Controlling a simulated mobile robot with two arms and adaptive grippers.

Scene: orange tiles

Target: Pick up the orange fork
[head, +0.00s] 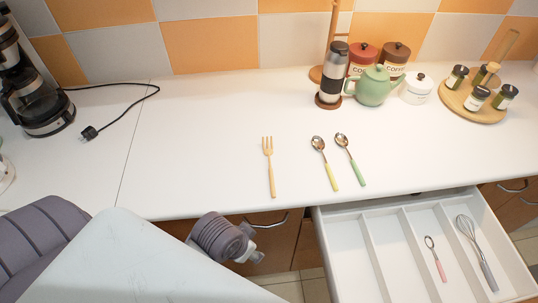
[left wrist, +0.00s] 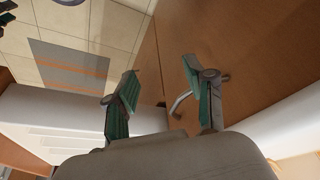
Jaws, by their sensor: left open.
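The orange fork (head: 270,170) lies flat on the white countertop (head: 200,150), tines pointing to the back and handle to the front. My left gripper (head: 250,250) is in front of the counter's front edge, below and a little left of the fork, apart from it. In the left wrist view my left gripper (left wrist: 163,88) is open and empty, with its two green-padded fingers spread in front of a brown cabinet front (left wrist: 240,50). The fork does not show in that view.
Two spoons, one yellow-handled (head: 325,162) and one green-handled (head: 350,160), lie right of the fork. An open drawer (head: 350,250) holds a whisk (head: 476,250) and a pink-handled utensil (head: 436,258). A teapot (head: 373,88) and jars stand behind. The counter left of the fork is clear.

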